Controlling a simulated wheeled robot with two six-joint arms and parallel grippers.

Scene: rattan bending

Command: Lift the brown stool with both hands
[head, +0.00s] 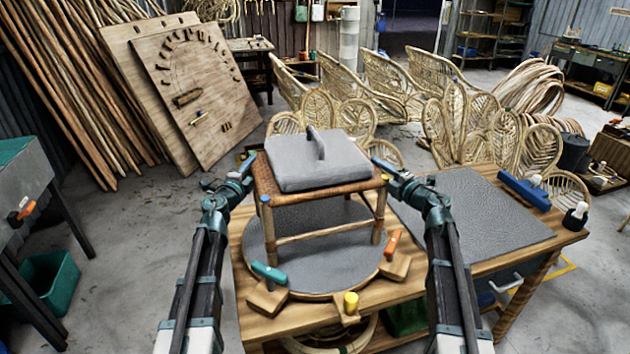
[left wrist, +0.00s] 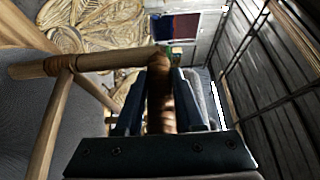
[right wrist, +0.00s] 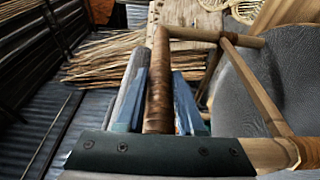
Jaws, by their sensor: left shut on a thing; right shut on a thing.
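The brown stool (head: 268,235) has a woven seat and light wooden legs, and it stands upright over the round grey turntable (head: 330,275) on the workbench. A grey slab with a raised handle (head: 305,165) lies on its seat. My left gripper (head: 247,172) is at the seat's left side; in the left wrist view its fingers are shut on the brown seat rail (left wrist: 160,105). My right gripper (head: 383,170) is at the seat's right side; in the right wrist view its fingers are shut on the opposite rail (right wrist: 158,95). I cannot tell whether the feet touch the turntable.
Clamps with a teal handle (head: 268,271) and an orange handle (head: 392,243) sit at the turntable's front edge, with a yellow knob (head: 351,302) between them. A grey mat (head: 470,215) covers the bench's right part. Rattan chair frames (head: 400,85) stand behind.

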